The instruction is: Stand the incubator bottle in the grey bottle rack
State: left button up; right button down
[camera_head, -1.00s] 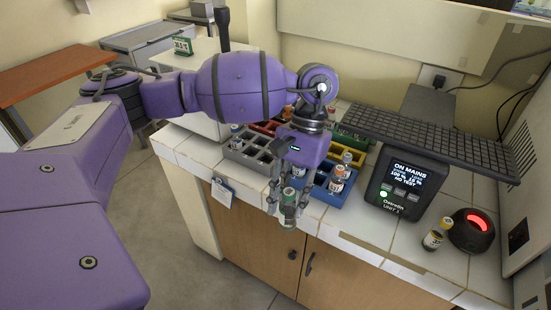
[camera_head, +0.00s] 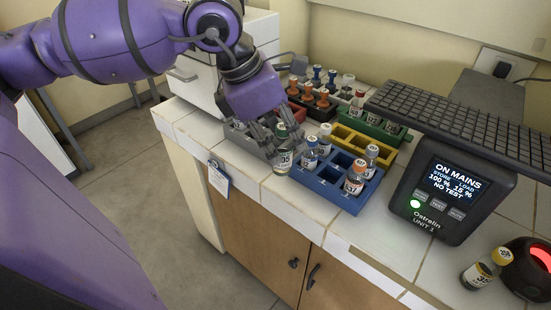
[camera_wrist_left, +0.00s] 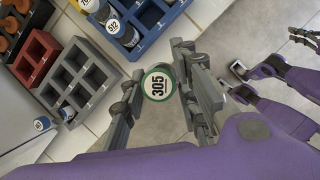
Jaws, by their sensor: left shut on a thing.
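My left gripper (camera_head: 282,140) is shut on a green-capped bottle (camera_head: 283,161). The bottle's white cap top reads 305 in the left wrist view (camera_wrist_left: 158,84). In the head view it appears roughly upright at the counter's front edge, between the grey and blue racks. The grey bottle rack (camera_head: 236,137) is partly hidden behind the gripper. In the left wrist view the grey rack (camera_wrist_left: 84,76) shows several empty square compartments, to the left of the held bottle. At the right edge of that view are purple parts with grey finger-like ends (camera_wrist_left: 303,36), perhaps my right gripper.
A blue rack (camera_head: 343,203) with several bottles stands close to the right of the held bottle. Red, yellow (camera_head: 352,136) and green racks stand behind. A display unit (camera_head: 437,195), a yellow-capped bottle (camera_head: 487,268) and a red-lit device (camera_head: 528,268) are farther right. A tag (camera_head: 219,180) hangs at the front edge.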

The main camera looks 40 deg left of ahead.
pick_arm(q)
jog(key=shift+w+a+r+n+y+b, duration=0.15)
jog(key=shift+a+n+y+b, duration=0.15)
jog(key=shift+n, duration=0.7)
jog(key=n, duration=0.1)
jog(key=r+n+y+b, duration=0.1)
jog(key=n, duration=0.1)
jog(key=a+r+n+t+b, duration=0.1)
jog(key=shift+w+n+y, duration=0.35)
jog(key=shift+n+y, duration=0.05)
jog(key=w+a+f+n, duration=0.1)
jog(key=w+a+f, duration=0.2)
jog(key=f, duration=0.1)
jog(key=w+a+f, duration=0.3)
jog(key=w+f, duration=0.1)
jog(key=w+a+f+n+y, duration=0.1)
jog(key=w+a+f, duration=0.2)
jog(key=f, duration=0.1)
jog(key=shift+w+a+n, duration=0.25)
jog(key=shift+w+n, duration=0.05)
jog(key=shift+w, duration=0.1)
